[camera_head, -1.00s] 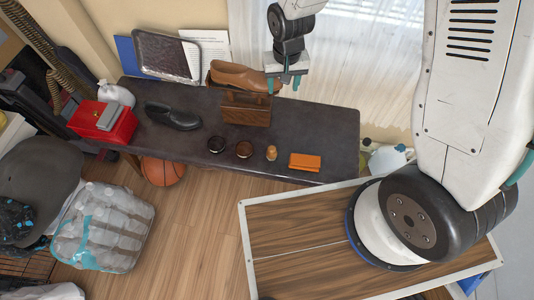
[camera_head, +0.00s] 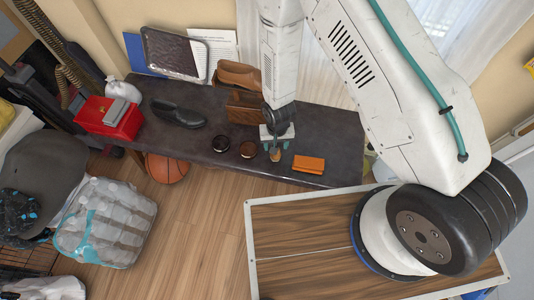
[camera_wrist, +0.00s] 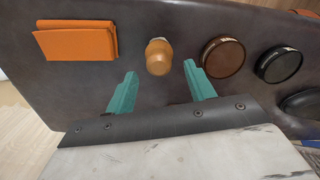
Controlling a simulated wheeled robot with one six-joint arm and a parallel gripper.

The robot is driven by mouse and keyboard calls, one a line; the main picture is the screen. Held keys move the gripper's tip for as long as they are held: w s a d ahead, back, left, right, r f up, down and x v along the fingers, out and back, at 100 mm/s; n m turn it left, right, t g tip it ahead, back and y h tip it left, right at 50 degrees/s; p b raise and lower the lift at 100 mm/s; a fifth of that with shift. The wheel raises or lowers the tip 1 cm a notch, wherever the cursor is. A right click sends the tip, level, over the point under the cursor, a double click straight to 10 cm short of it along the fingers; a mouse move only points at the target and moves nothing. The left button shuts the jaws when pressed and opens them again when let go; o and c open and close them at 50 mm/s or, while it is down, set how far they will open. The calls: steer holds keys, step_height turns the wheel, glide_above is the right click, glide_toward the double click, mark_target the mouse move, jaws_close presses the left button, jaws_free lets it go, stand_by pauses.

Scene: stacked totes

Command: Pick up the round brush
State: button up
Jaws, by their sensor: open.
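The round brush (camera_wrist: 159,57) is a small wooden-coloured piece with a paler top, standing on the dark bench. In the wrist view it sits just beyond and between my two teal fingertips. In the head view the brush (camera_head: 275,156) shows just below my gripper (camera_head: 276,140), near the bench's front edge. My gripper, also seen in the wrist view (camera_wrist: 161,78), is open and empty. I cannot tell its exact height above the bench.
On the bench (camera_head: 330,140), an orange cloth-like block (camera_head: 309,164) lies right of the brush. Two round tins (camera_head: 248,149) (camera_head: 221,144) stand to its left.

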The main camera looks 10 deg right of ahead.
step_height(320, 180, down, 4)
steer(key=shift+r, duration=0.15)
steer(key=c, duration=1.1)
steer(key=shift+o, duration=0.2)
steer(key=shift+r, duration=0.15)
steer(key=shift+r, duration=0.25)
step_height(320, 180, up, 3)
steer(key=shift+r, duration=0.1)
steer(key=s+d, duration=0.2)
steer(key=s, duration=0.5)
steer(key=s+d+r, duration=0.1)
steer(key=s, duration=0.7)
steer(key=shift+s+d, duration=0.3)
steer(key=shift+d, duration=0.1)
